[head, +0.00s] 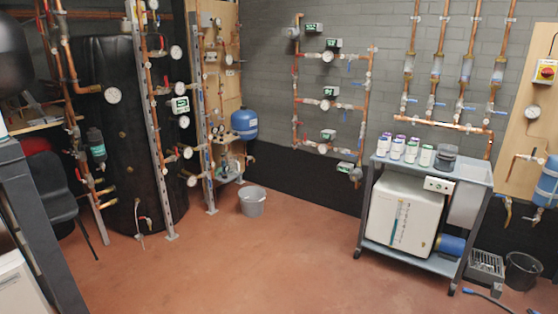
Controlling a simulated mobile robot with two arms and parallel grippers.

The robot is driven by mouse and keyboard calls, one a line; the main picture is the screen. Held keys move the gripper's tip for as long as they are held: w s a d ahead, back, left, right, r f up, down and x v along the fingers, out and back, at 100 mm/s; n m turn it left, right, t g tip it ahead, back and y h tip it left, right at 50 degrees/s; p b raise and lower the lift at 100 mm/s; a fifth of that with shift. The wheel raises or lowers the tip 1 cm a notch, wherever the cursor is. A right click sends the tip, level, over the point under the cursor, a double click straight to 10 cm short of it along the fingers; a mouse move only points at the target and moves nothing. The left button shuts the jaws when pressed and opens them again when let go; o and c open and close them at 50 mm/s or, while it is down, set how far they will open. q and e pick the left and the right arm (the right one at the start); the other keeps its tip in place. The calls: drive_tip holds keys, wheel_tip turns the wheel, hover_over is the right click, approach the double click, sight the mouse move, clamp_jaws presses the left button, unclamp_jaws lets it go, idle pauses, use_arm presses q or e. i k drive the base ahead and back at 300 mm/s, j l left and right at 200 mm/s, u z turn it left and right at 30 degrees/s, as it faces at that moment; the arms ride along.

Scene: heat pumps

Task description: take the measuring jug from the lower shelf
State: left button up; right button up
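No measuring jug can be made out with certainty. A wheeled cart (480,172) with a grey top stands at the right against the wall. Its lower shelf (412,259) carries a large white box (403,212) with a blue vertical scale on its front, and a blue cylinder (452,244) lies to the right of it. The box hides most of the space behind it. Neither of my grippers is in view.
Several small canisters (411,151) and a dark round container (447,151) stand on the cart top. A grey bucket (252,201) stands by the pipe racks. A black bucket (522,270) and a grey crate (485,267) stand right of the cart. The reddish floor (260,265) in the middle is clear.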

sight(232, 162)
drive_tip(key=i, duration=2.9)
